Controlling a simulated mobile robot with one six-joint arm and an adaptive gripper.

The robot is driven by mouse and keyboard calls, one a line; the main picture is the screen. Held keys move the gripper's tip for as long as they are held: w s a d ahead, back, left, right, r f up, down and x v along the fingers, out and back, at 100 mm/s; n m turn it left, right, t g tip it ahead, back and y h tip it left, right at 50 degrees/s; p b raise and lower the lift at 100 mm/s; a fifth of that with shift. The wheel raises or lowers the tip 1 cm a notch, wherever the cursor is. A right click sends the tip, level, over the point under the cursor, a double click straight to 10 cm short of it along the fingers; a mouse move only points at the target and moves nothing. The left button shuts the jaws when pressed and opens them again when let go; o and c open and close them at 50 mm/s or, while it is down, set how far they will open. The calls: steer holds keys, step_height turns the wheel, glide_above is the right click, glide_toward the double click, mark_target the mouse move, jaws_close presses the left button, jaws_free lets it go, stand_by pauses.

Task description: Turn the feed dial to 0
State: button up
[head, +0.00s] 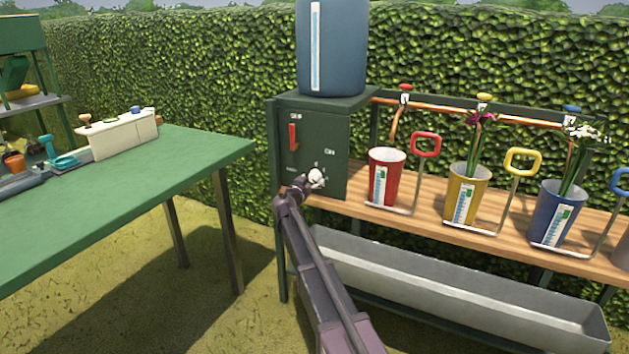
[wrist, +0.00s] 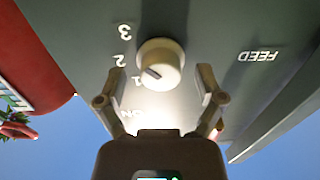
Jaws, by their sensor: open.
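The feed dial is a round cream knob (wrist: 161,62) on the dark green control box (head: 325,135). The 2 and 3 show further round, and the word FEED is at the right; I cannot make out a 0. The cream knob also shows low on the box in the head view (head: 316,177). My gripper (wrist: 161,77) is open, with one finger on each side of the knob. Gaps show between the fingers and the knob, and nothing is held.
A red lever (head: 293,138) with OFF and ON labels is on the same box, below a blue tank (head: 332,50). Red (head: 386,178), yellow (head: 467,195) and blue (head: 556,215) cups stand on the wooden shelf to the right. A green table (head: 130,190) is at left.

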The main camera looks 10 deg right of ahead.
steer(key=shift+w+d, duration=0.1)
steer(key=shift+w, duration=0.1)
steer(key=shift+c, duration=0.2)
steer(key=c, duration=1.1)
steer(key=shift+d, duration=0.2)
